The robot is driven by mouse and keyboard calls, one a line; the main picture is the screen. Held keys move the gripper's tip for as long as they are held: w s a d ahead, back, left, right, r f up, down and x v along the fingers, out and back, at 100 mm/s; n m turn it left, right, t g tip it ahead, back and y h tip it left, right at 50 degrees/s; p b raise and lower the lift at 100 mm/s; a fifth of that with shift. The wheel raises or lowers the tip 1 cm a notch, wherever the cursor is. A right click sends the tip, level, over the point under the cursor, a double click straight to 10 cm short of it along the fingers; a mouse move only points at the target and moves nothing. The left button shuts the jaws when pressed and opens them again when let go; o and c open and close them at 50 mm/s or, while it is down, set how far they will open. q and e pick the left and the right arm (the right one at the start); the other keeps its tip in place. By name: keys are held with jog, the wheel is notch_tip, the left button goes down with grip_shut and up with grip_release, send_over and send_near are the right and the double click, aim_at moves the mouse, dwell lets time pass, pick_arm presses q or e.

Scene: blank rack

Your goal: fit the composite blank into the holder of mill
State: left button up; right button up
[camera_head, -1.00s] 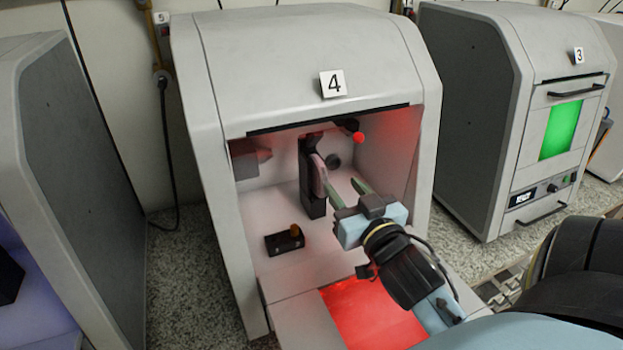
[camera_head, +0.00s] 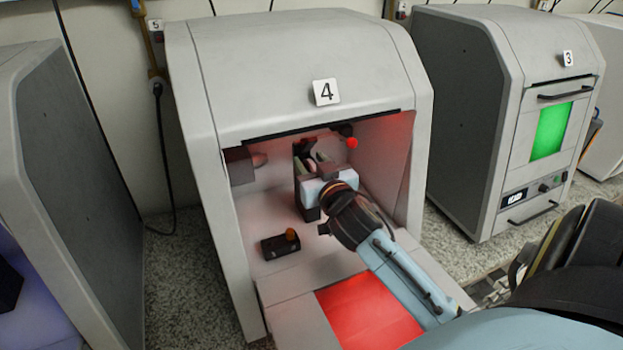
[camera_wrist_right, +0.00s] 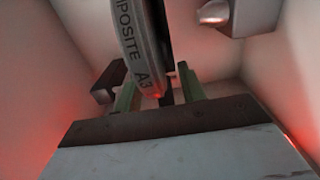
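The composite blank (camera_head: 312,163) is a thin pale disc standing on edge at the dark upright holder (camera_head: 299,165) inside mill 4 (camera_head: 290,65). In the right wrist view the blank (camera_wrist_right: 137,45) shows its rim, printed "COMPOSITE A3". My right gripper (camera_wrist_right: 160,88) reaches into the mill, its green fingers apart. The blank's near edge lies in line with the gap between them, with a visible gap to the right finger. I cannot tell how fully the blank is seated. In the head view my wrist hides the fingertips and part of the holder. My left gripper is not in view.
A small black block with an orange knob (camera_head: 281,245) sits on the mill floor, left of my arm. Mill 3 (camera_head: 500,110) stands to the right.

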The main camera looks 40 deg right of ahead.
grip_shut()
jog(key=shift+r, duration=0.1)
dwell(0.4)
